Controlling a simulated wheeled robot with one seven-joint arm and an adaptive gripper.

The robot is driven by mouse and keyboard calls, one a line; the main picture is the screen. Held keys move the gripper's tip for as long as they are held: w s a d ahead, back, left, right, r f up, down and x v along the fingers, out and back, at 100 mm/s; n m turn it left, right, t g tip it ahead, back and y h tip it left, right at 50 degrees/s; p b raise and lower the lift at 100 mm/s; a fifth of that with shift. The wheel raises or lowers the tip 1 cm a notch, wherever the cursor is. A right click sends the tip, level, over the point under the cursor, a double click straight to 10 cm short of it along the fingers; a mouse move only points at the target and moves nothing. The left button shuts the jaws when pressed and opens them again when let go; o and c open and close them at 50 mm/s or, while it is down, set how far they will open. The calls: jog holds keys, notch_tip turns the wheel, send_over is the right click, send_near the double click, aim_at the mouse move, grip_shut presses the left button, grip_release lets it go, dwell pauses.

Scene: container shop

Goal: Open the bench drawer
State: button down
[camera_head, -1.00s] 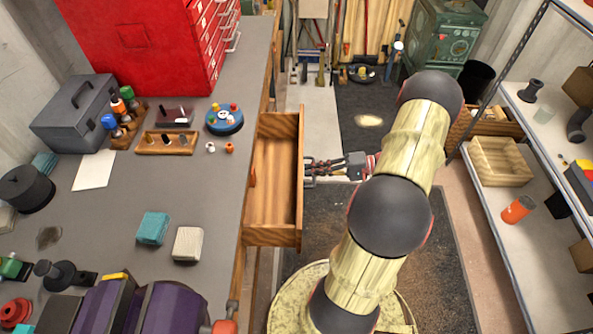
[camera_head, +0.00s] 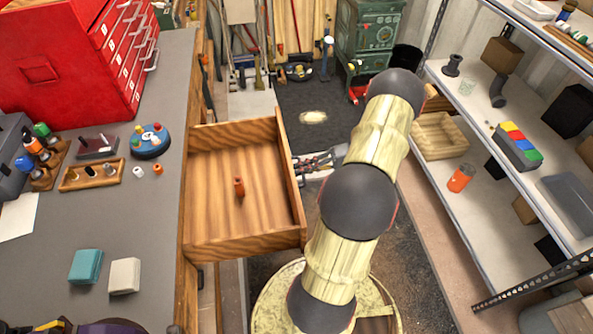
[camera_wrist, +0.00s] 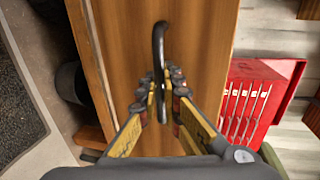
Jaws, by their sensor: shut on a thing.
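The wooden bench drawer (camera_head: 222,163) stands pulled well out from the grey workbench (camera_head: 160,205) in the head view. An orange-brown small object (camera_head: 239,187) stands inside it on the drawer floor. My gripper (camera_head: 307,164) is at the outer face of the drawer front, partly hidden behind the front panel and my arm. In the wrist view my gripper (camera_wrist: 162,92) is shut on the dark curved drawer handle (camera_wrist: 159,50), with a finger on each side of it. The handle sits on the wooden drawer front (camera_wrist: 200,40).
A red tool chest (camera_head: 60,75) stands on the bench, with a blue round holder (camera_head: 150,146), a teal block (camera_head: 86,266) and a white block (camera_head: 124,275). A metal shelf (camera_head: 480,125) with boxes runs along the right. Dark matting (camera_head: 340,112) covers open floor beyond the drawer.

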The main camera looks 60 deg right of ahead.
jog(key=shift+f, duration=0.1)
jog(key=c, duration=2.2)
grip_release()
jog(key=shift+c, duration=0.2)
jog(key=v, duration=1.2)
